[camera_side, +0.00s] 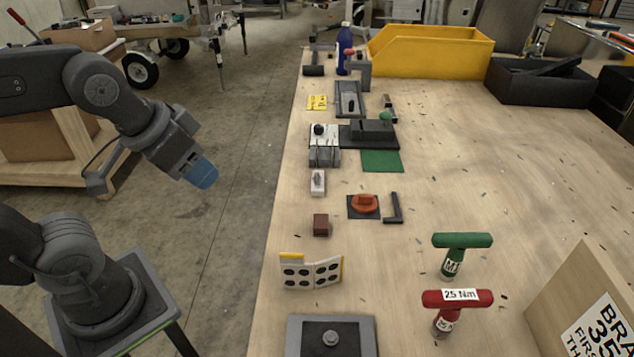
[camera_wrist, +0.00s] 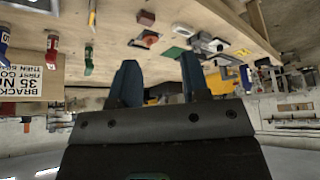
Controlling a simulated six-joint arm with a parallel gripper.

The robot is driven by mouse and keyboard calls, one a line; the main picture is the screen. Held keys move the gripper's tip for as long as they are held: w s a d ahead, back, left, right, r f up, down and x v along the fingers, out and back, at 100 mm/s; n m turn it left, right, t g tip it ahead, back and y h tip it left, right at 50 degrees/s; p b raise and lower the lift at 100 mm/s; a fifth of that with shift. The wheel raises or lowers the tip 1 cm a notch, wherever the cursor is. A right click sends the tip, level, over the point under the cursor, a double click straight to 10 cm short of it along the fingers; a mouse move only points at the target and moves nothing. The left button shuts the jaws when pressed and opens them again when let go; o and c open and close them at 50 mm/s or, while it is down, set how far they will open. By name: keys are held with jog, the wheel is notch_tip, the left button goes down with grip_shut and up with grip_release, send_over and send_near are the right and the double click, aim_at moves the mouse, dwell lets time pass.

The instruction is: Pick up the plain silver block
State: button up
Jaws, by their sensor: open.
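A small silver block (camera_side: 318,182) with a mark or small fitting on its top lies near the left edge of the table in the side view. A larger silver block with a black knob (camera_side: 324,148) stands just behind it. I cannot tell for certain which is the plain one. A small pale block (camera_wrist: 183,30) also shows in the wrist view, upside down. My gripper (camera_side: 201,174) hangs left of the table edge, over the floor and well apart from the blocks. Its blue fingers (camera_wrist: 160,78) are apart with nothing between them in the wrist view.
Near the silver blocks are a brown block (camera_side: 321,225), an orange knob on a dark plate (camera_side: 364,204) and a green mat (camera_side: 381,161). Green (camera_side: 461,241) and red (camera_side: 457,299) T-handles stand front right. A yellow bin (camera_side: 430,52) is behind.

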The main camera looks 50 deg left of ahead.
jog(key=o, duration=0.4)
jog(key=shift+c, duration=0.2)
